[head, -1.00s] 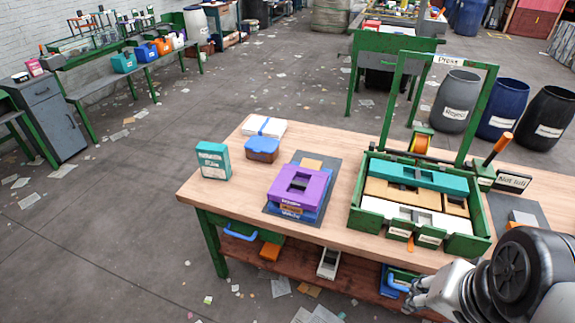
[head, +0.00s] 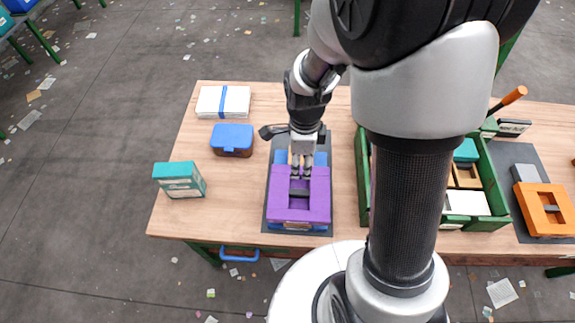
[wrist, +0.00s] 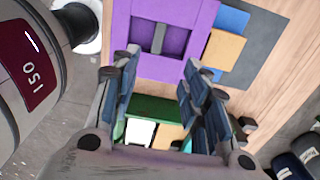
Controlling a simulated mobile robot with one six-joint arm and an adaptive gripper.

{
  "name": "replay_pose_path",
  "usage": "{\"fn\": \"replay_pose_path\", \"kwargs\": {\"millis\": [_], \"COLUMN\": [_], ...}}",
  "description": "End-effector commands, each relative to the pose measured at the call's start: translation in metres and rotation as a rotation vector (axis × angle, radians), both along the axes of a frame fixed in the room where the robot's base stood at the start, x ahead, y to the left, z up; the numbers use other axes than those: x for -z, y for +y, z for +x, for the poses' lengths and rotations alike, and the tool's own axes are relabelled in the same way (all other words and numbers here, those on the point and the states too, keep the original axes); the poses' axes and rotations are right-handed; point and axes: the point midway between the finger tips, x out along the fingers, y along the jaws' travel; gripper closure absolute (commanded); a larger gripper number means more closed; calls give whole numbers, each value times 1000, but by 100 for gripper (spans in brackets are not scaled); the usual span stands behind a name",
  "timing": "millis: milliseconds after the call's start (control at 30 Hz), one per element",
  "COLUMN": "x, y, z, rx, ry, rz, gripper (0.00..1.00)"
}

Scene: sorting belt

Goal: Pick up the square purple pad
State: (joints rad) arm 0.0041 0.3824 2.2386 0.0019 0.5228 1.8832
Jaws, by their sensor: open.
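The square purple pad (head: 285,204) lies on top of a stack on a dark grey mat on the workbench. It has a square recess in its middle with a grey bar across it. A blue piece shows under its edges. My gripper (head: 300,172) points down over the pad's far part, near the recess. In the wrist view the purple pad (wrist: 200,15) fills the top middle, beyond the open fingers (wrist: 155,85). Nothing is between the fingers. I cannot tell how far above the pad they are.
A green crate (head: 495,180) stands right of the stack, partly hidden by my arm. An orange square pad (head: 530,222) lies at the far right. A teal box (head: 180,180), a blue-lidded box (head: 232,138) and a white bundle (head: 212,102) stand on the left.

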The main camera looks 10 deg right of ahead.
Motion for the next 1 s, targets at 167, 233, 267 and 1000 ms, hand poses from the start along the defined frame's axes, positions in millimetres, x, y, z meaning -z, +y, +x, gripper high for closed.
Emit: {"fn": "replay_pose_path", "kwargs": {"millis": [167,233,267,1000], "x": [44,59,66,153], "y": [0,0,0,1], "z": [-3,-2,-2,-1], "rx": [-2,-3,-3,-4], "ry": [7,6,6,3], "rz": [0,0,0,0], "gripper": [58,58,58,58]}}
